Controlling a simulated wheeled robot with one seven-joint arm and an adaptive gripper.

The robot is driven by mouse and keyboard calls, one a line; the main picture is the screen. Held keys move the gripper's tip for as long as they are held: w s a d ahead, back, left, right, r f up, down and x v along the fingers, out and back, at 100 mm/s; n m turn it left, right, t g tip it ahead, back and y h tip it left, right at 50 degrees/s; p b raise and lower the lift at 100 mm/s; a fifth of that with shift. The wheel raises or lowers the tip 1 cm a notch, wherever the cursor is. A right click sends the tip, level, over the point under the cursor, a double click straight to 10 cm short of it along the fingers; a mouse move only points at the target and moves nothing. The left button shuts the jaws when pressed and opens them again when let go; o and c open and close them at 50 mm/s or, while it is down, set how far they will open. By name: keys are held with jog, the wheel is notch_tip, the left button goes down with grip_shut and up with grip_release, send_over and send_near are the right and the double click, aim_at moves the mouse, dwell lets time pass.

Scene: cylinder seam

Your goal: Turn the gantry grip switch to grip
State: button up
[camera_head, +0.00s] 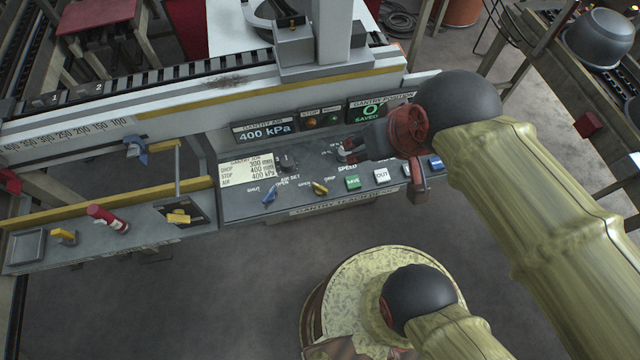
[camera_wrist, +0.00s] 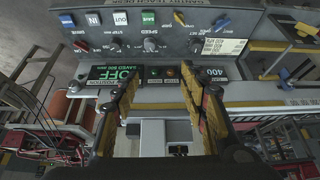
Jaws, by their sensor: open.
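The grip switch is a small yellow lever (camera_head: 319,188) on the grey teach desk panel, between a blue lever (camera_head: 268,195) and a green SAVE button (camera_head: 352,182). In the wrist view the yellow lever (camera_wrist: 170,15) is at the top, beyond the fingers. Which way it is turned I cannot tell for certain. My gripper (camera_head: 350,149) is over the back part of the panel, behind and to the right of the lever. In the wrist view my gripper (camera_wrist: 160,75) has its two fingers apart with nothing between them.
A black knob (camera_head: 287,161) and a white OUT button (camera_head: 382,175) share the panel. Displays stand upright behind it, one reading 400 kPa (camera_head: 265,133). The floor in front looks clear.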

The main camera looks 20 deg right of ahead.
jog(key=w+a+f+n+g+p, duration=0.1)
jog(key=f+g+p, duration=0.1)
jog(key=w+a+f+n+g+p, duration=0.1)
jog(key=w+a+f+g+p, duration=0.1)
jog(key=f+p, duration=0.1)
jog(key=w+a+f+g+p, duration=0.2)
jog(key=p, duration=0.1)
jog(key=shift+a+f+n+h, duration=0.2)
jog(key=shift+a+n+h, duration=0.1)
jog(key=shift+n, duration=0.1)
jog(key=c, duration=0.4)
jog(key=n+g+h+p, duration=0.3)
jog(key=n+p, duration=0.2)
jog(key=n, duration=0.1)
send_near(320, 187)
jog(key=f, duration=0.1)
jog(key=shift+y, duration=0.3)
jog(key=x, duration=0.7)
jog(key=shift+s+d+f, duration=0.15)
jog(key=shift+d, duration=0.3)
jog(key=shift+c, duration=0.5)
grip_shut()
